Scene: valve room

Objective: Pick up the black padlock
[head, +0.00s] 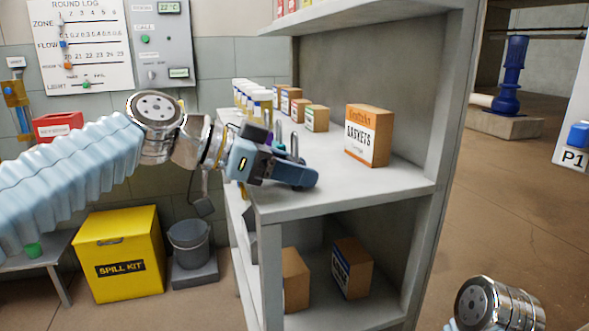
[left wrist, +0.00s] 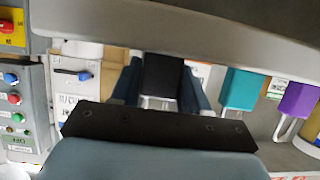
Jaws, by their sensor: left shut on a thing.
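The black padlock (left wrist: 161,74) is between the two blue-grey fingers of my left gripper (left wrist: 160,92) in the left wrist view, with its pale shackle showing below its body. In the head view my left gripper (head: 298,172) is at the front edge of the shelf's upper board, and I cannot clearly make out the black padlock there. A teal padlock (left wrist: 238,90) and a purple padlock (left wrist: 298,99) stand to the right of the fingers in the left wrist view. My right gripper is out of view.

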